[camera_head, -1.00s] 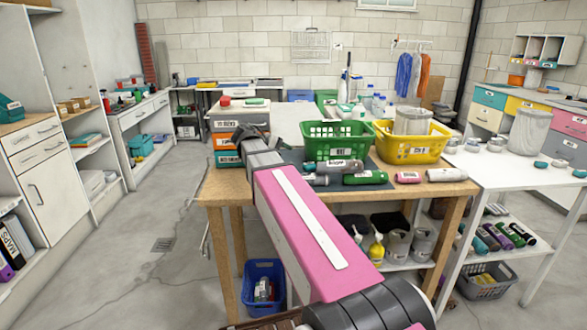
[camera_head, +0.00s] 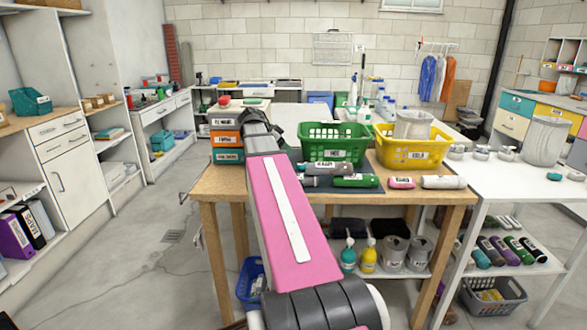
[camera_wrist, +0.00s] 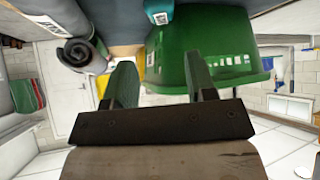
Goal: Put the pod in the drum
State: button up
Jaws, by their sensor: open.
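I cannot tell for sure which thing is the pod; small teal-and-grey pieces (camera_head: 506,153) lie on the white table at right. The likeliest drum is a large grey mesh cylinder (camera_head: 545,140) standing on that table; a similar smaller one (camera_head: 412,125) shows at the yellow basket. My gripper (camera_head: 264,126) is over the left of the wooden table, beside the green basket (camera_head: 346,131). In the wrist view my gripper (camera_wrist: 160,82) is open with nothing between its fingers, and the green basket (camera_wrist: 222,45) is close by at the right. My arm hides part of the tabletop.
Floor at left is clear.

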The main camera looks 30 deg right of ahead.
aim_at(301, 170)
jog(key=x, duration=1.1)
jog(key=shift+w, duration=0.1)
jog(key=shift+a, duration=0.1)
jog(key=c, duration=0.6)
